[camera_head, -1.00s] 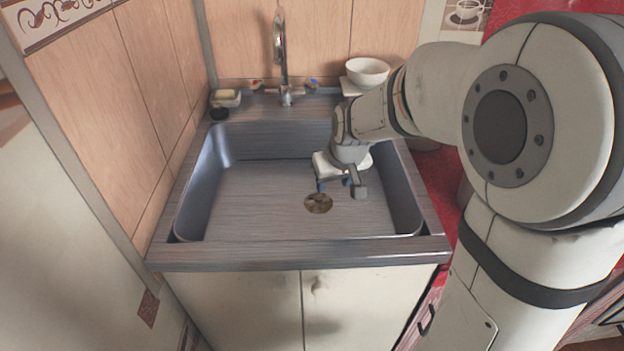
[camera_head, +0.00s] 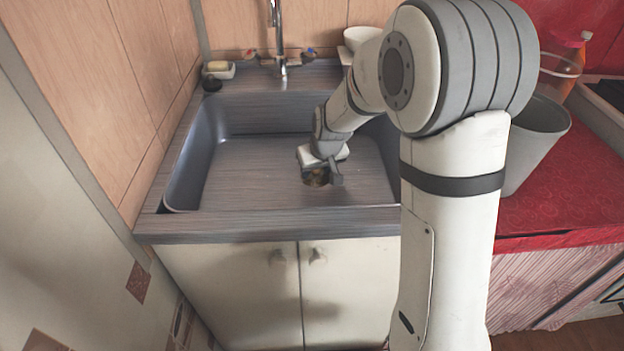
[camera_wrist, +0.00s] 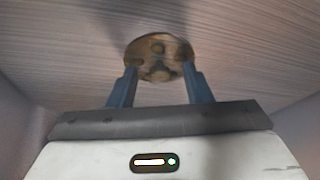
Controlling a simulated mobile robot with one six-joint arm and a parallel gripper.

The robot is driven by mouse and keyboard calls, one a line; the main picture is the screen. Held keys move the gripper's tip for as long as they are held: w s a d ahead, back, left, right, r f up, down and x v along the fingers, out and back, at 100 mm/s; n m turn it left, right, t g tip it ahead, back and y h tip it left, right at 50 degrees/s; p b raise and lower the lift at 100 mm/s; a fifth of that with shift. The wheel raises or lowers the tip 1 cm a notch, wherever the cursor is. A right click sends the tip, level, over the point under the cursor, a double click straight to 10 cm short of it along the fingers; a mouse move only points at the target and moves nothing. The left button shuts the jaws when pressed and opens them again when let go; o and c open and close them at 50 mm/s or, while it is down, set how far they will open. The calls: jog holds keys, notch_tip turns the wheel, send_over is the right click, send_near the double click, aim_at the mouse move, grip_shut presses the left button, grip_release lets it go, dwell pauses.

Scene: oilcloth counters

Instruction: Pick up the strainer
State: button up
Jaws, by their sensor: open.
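The strainer is a round, brass-coloured disc with dark holes. It lies on the sink floor, and in the head view the strainer (camera_head: 316,178) is partly covered by my gripper. In the wrist view the strainer (camera_wrist: 158,56) shows just beyond my two blue fingertips. My gripper (camera_wrist: 158,82) is open, with one finger toward each side of the strainer's near edge. I cannot tell whether the fingers touch it. In the head view my gripper (camera_head: 325,178) is low inside the sink, over the strainer.
The sink (camera_head: 180,165) has raised walls around my gripper. A faucet (camera_head: 279,45) stands at the back, with a soap dish (camera_head: 219,70) to its left and a white bowl (camera_head: 362,38) to its right. A grey bin (camera_head: 532,145) stands on the red counter (camera_head: 555,205).

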jog(key=shift+c, duration=0.6)
grip_shut()
jog(key=shift+r, duration=0.1)
